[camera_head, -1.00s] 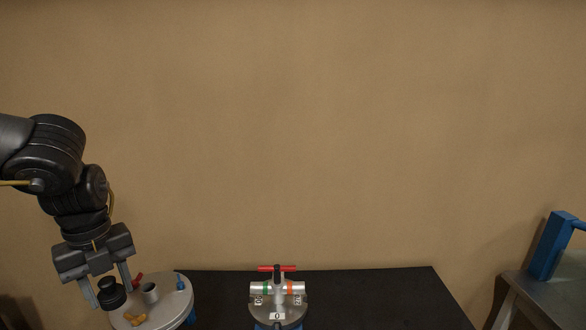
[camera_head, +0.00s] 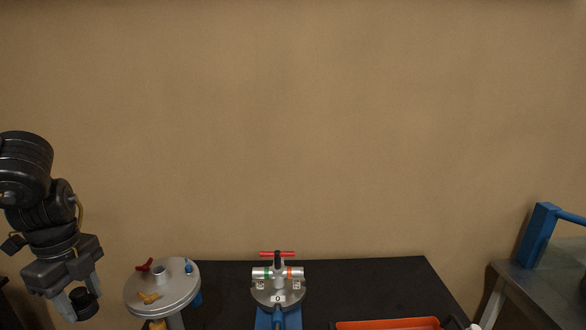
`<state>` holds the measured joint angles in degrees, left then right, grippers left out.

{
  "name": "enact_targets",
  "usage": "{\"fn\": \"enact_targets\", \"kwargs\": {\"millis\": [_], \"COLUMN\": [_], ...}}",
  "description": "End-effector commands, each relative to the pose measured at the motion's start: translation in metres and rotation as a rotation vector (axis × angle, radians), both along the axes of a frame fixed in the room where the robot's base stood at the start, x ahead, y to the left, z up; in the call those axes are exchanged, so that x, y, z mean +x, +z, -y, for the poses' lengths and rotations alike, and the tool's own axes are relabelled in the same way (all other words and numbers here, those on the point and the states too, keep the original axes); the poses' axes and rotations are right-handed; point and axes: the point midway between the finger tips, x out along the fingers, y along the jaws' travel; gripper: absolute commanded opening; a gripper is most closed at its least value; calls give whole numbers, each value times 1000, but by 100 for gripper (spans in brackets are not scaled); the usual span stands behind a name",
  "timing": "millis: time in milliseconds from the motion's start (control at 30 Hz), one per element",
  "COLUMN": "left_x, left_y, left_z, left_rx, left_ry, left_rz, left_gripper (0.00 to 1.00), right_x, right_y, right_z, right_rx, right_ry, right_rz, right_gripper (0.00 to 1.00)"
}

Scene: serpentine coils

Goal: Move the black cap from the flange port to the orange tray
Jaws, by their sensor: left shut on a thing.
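My left gripper (camera_head: 76,305) is at the lower left, shut on the black cap (camera_head: 84,304). It holds the cap in the air to the left of the grey round flange (camera_head: 178,296), apart from it. The flange port (camera_head: 160,273) is a short open metal tube standing on the flange, with nothing on it. The orange tray (camera_head: 390,324) shows only its far rim at the bottom edge, right of centre. The rest of the tray is cut off.
The flange carries red (camera_head: 145,265), yellow (camera_head: 149,298) and blue (camera_head: 188,267) clamp parts. A valve with a red handle (camera_head: 277,254) stands mid-table. The black table (camera_head: 380,285) is clear right of it. A metal bench (camera_head: 550,287) with a blue frame (camera_head: 537,235) stands at the right.

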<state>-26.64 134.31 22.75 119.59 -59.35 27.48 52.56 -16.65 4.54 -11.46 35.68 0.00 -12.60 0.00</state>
Motion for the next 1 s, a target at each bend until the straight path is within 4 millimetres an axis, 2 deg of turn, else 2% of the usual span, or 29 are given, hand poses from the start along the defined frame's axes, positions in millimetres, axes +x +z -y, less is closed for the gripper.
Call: {"fn": "enact_targets", "kwargs": {"millis": [167,300,400,500,633,800,900,1000], "left_x": [-26,-60,-87,-110,-133,-159,-176,-182], "left_y": [-21,-43,-61,-81,-106,-143,-177,-206], "left_z": [-48,-91,-114,-128,-135,-131,-116,-94], "left_rx": [-6,-8,-8,-8,-3,-2,-1,-7], "left_ry": [290,577,769,925,1073,1235,1338,1412], "left_rz": [3,4,5,4,4,0,-8,-7], "left_gripper": [16,16,16,16,16,16,16,16], "right_x": [-7,-13,-12,-11,-11,-11,-10,-9], "right_y": [-1,-3,-5,-6,-8,-10,-13,-15], "right_z": [0,0,0,0,0,0,0,1], "right_rx": [0,0,0,0,0,0,-1,-1], "right_ry": [0,0,0,0,0,0,0,0], "right_rz": [-9,-16,-15,-14,-14,-14,-12,-12], "right_gripper": [36,36,36,36,36,36,36,36]}}
